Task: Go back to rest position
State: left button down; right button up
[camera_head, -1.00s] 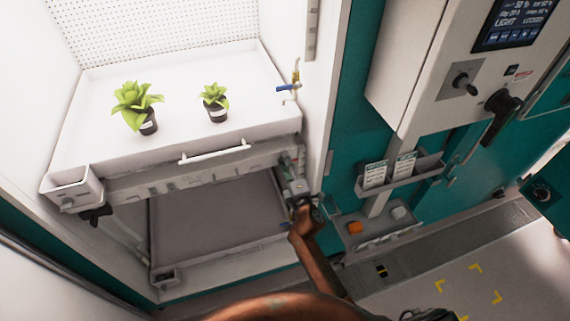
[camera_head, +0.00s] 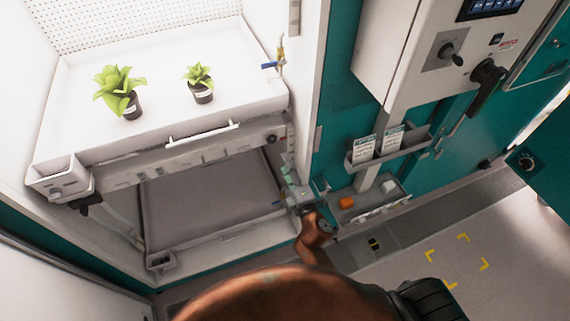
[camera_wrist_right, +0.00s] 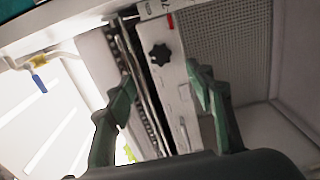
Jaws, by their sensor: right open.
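My right gripper (camera_wrist_right: 160,105) is open in the right wrist view, its two green fingers apart with nothing held between them. In the head view the right gripper (camera_head: 290,178) is at the right front side of the growth chamber, beside the end of the upper tray (camera_head: 150,145). Its brown arm comes up from the bottom of the picture. From the head view I cannot tell whether it touches the chamber frame. My left gripper does not show in either view.
Two potted plants (camera_head: 122,92) and (camera_head: 200,84) stand on the upper tray, which has a white handle (camera_head: 203,134). A lower tray (camera_head: 210,200) lies below. A blue-handled valve (camera_head: 270,65), a control box (camera_head: 430,50) and a label holder (camera_head: 388,150) are nearby. Floor is clear at right.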

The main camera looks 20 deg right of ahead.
jog(key=shift+f, duration=0.1)
notch_tip(320, 180, down, 21)
jog(key=s+d+m+g, duration=0.2)
jog(key=m+g, duration=0.1)
jog(key=g, duration=0.1)
jog(key=s+d+f+m+g, duration=0.2)
jog(key=s+f, duration=0.3)
jog(key=f, duration=0.6)
jog(key=s+d+f+m+g, duration=0.25)
jog(key=s+f, duration=0.35)
jog(key=f, duration=0.5)
jog(key=s+d+f+m+g, duration=0.2)
jog(key=s+f, duration=0.6)
jog(key=s, duration=0.5)
jog(key=s+d+f+m+g+b, duration=0.1)
jog(key=s+d+f+m+g, duration=0.1)
jog(key=s+f, duration=0.6)
jog(key=s+d+f+m+g, duration=0.2)
jog(key=s+f, duration=0.6)
jog(key=s, duration=1.2)
jog(key=m+g, duration=0.2)
jog(key=m, duration=0.1)
jog(key=shift+d+h+b, duration=0.15)
jog(key=shift+h+b, duration=0.2)
jog(key=shift+h, duration=0.05)
jog(key=shift+g, duration=0.25)
